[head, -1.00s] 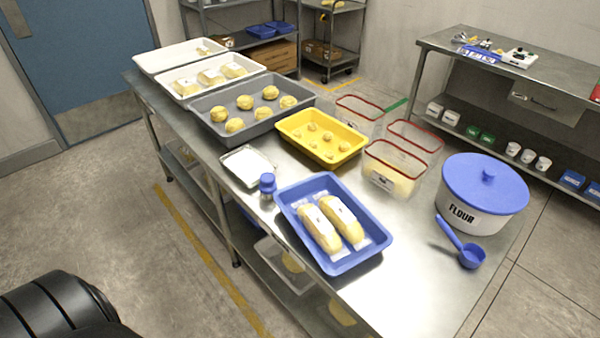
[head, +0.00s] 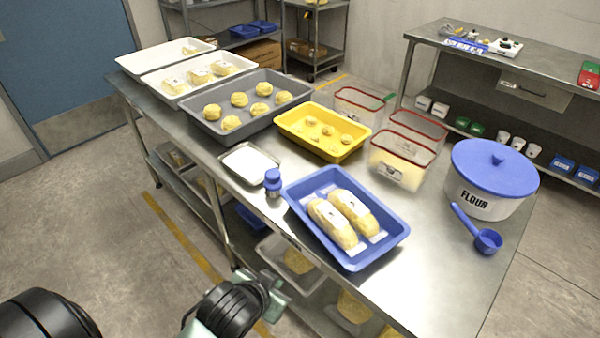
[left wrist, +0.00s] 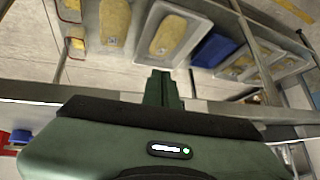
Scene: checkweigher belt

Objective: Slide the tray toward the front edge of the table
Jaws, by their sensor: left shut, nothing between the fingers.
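A blue tray (head: 390,224) with two wrapped loaves (head: 348,216) lies on the steel table (head: 420,280), near its front edge. A yellow tray (head: 345,148) with small dough pieces, a grey tray (head: 205,133) with several rolls and a small silver tray (head: 249,164) also lie on the table. My left gripper (head: 272,287) is shut and empty, in front of the table and below its top, apart from the blue tray. Its closed fingers show in the left wrist view (left wrist: 160,88). My right gripper is out of view.
A blue-capped shaker (head: 273,183) stands close by the blue tray's left corner. Clear red-rimmed bins (head: 402,165), a flour tub (head: 485,195) and a blue scoop (head: 488,241) stand to the right. Lower shelves hold containers (left wrist: 180,32).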

